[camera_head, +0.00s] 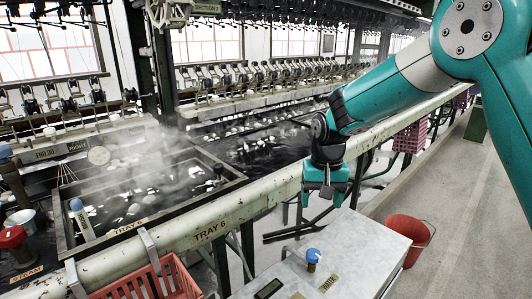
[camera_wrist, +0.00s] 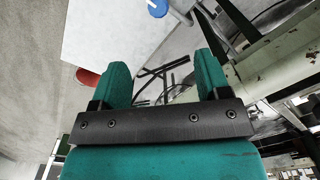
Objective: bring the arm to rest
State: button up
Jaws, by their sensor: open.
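My arm is teal and reaches in from the upper right of the head view, bent at the elbow. My gripper (camera_head: 326,192) hangs down beside the long rail, above the far edge of the pale cabinet top. In the wrist view my gripper (camera_wrist: 160,78) shows two teal fingers set wide apart. Nothing is between them, only the floor and dark metal legs behind. The gripper is open and empty.
The pale cabinet top (camera_head: 358,243) bears a blue-capped knob (camera_head: 313,256). A red bucket (camera_head: 404,238) stands on the floor to its right. The long rail (camera_head: 270,190) borders steaming basins. A red crate (camera_head: 150,284) hangs at the front. The aisle at right is clear.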

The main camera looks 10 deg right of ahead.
jog(key=s+a+r+n+y+p, duration=0.2)
jog(key=s+r+n+p, duration=0.25)
jog(key=s+r, duration=0.85)
jog(key=s+a+r+n+y+p, duration=0.1)
jog(key=s+r+n+p, duration=0.1)
jog(key=s, duration=0.6)
jog(key=s+a+r+n+y+p, duration=0.1)
jog(key=s+r+n+p, duration=0.1)
jog(key=s+r, duration=0.3)
jog(key=s+p, duration=0.1)
jog(key=s, duration=0.2)
jog(key=shift+s+r, duration=0.2)
jog(key=shift+s, duration=0.1)
